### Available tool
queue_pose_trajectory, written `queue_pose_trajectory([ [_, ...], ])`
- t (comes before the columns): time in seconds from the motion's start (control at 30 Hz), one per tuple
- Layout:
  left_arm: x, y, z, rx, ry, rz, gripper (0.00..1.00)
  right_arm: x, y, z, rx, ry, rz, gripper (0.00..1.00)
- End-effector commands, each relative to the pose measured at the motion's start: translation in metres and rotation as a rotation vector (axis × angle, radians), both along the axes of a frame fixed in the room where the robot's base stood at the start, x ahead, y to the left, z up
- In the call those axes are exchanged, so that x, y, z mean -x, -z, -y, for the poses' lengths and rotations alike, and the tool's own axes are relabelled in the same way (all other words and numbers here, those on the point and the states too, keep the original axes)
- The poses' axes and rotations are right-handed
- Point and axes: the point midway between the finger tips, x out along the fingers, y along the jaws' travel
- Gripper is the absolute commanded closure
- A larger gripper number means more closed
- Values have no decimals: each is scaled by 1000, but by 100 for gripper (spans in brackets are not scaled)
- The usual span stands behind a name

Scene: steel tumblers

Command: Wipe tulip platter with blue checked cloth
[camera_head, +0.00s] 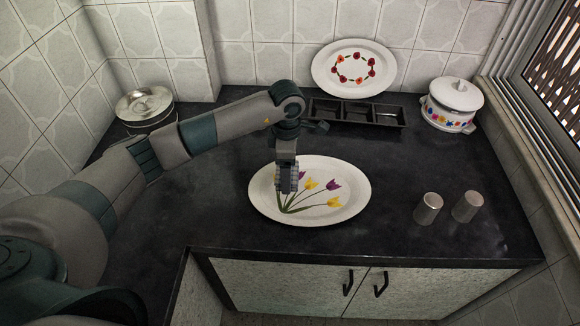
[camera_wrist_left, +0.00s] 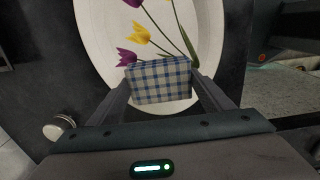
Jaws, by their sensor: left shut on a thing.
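The tulip platter (camera_head: 345,201) is a white oval with purple and yellow tulips, lying on the dark counter in the middle of the head view. It fills the upper middle of the left wrist view (camera_wrist_left: 97,40). My left gripper (camera_head: 287,188) is over the left part of the platter, pointing down. It is shut on the blue checked cloth (camera_wrist_left: 160,82), a folded blue and white piece between its fingers. The cloth is over the platter; I cannot tell for sure whether it touches the surface. My right gripper is in neither view.
Two steel tumblers (camera_head: 428,208) (camera_head: 467,206) stand right of the platter. Behind are a dark sectioned tray (camera_head: 357,113), a flowered plate (camera_head: 353,68) leaning on the wall and a lidded white pot (camera_head: 452,104). A round steel container (camera_head: 145,107) stands back left.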

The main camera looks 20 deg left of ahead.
Motion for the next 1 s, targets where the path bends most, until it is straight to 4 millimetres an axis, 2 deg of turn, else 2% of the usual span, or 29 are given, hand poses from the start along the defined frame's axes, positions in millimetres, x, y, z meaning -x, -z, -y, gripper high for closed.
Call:
queue_pose_trajectory([
  [0.1, -3, -12, -5, 0, -3, 1, 48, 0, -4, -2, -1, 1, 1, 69],
  [0.27, -5, -20, -8, -1, -5, 0, 48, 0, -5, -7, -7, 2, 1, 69],
  [0.57, -5, -20, -9, -1, -5, 0, 48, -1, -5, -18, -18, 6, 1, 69],
  [1.0, -5, -20, -8, 0, -6, 0, 48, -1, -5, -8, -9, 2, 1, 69],
])
